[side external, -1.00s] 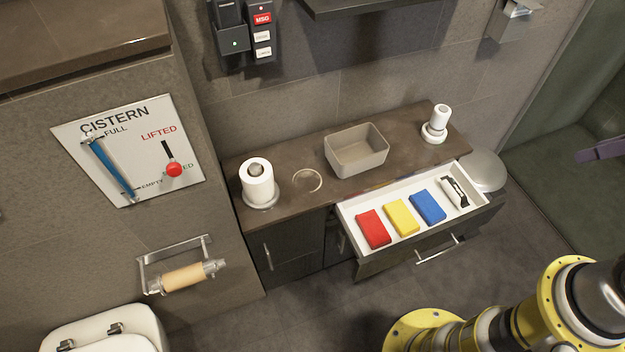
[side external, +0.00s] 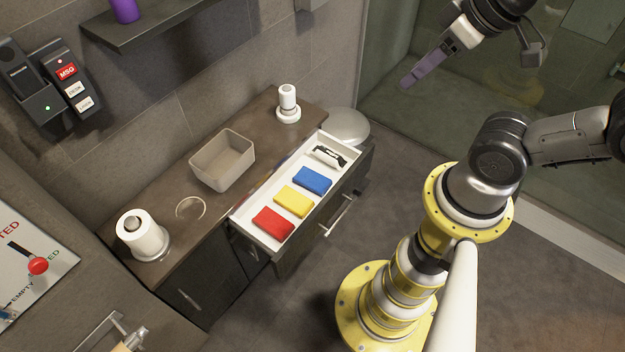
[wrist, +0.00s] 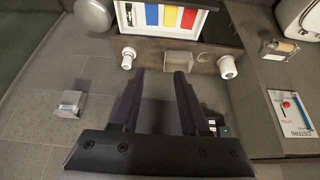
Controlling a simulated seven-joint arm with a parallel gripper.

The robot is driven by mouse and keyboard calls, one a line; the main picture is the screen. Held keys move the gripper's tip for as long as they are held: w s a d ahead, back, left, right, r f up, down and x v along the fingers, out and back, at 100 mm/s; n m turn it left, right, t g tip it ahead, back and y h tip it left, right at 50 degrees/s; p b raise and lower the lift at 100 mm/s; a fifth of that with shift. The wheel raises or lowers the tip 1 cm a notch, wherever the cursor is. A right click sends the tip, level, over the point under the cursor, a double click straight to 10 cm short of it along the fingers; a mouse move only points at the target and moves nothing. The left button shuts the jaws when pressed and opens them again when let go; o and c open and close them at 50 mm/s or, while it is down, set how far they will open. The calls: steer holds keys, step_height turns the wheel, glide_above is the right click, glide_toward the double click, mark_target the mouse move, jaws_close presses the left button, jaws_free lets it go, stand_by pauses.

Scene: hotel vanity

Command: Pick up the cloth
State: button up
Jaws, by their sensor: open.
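Three folded, cloth-like blocks lie in a row in the open white drawer (side external: 243,222): red (side external: 273,223), yellow (side external: 294,201) and blue (side external: 313,179). I cannot tell which one is the cloth. They also show at the top of the wrist view as red (wrist: 188,18), yellow (wrist: 170,16) and blue (wrist: 152,14). My gripper (wrist: 166,75), with dark purple fingers, is open and empty. In the side view my gripper (side external: 405,84) is in the air to the right of the drawer, well apart from the blocks.
A black-and-white item (side external: 328,156) lies at the drawer's far end. The counter (side external: 185,178) behind holds a grey bin (side external: 222,160), a paper roll (side external: 142,236), a clear ring (side external: 190,208) and a white dispenser (side external: 288,103). A shelf (side external: 150,22) juts from the wall. Open floor lies before the drawer.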

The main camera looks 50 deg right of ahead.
steer(key=o, duration=0.9)
steer(key=shift+w, duration=0.1)
